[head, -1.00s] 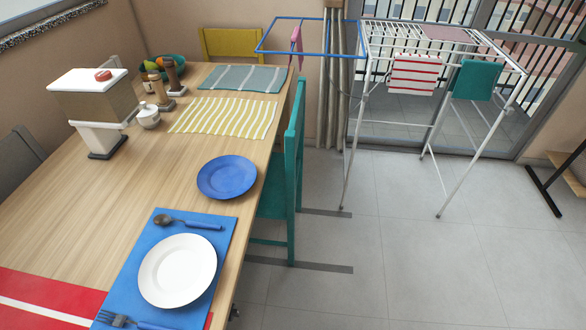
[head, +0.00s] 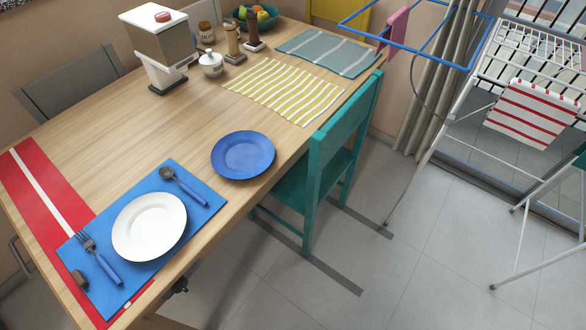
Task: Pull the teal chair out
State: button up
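The teal chair (head: 343,129) stands at the right long side of the wooden table (head: 130,128). Its backrest faces right, away from the table, and its seat (head: 290,190) is partly under the table edge. Two dark strips (head: 335,277) lie on the floor by its legs. My gripper is not in view.
A white drying rack (head: 530,70) with a blue frame and a striped cloth (head: 532,112) stands at the right. Grey tiled floor (head: 415,280) is clear between chair and rack. The table holds a blue plate (head: 243,155), a white plate (head: 149,226) and a dispenser (head: 156,45).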

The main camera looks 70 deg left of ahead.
aim_at(303, 188)
jog(key=u, duration=1.6)
jog(key=k, duration=0.6)
jog(key=z, duration=0.8)
jog(key=i, duration=0.7)
jog(key=u, duration=0.65)
jog(key=i, duration=0.9)
jog(key=u, duration=0.85)
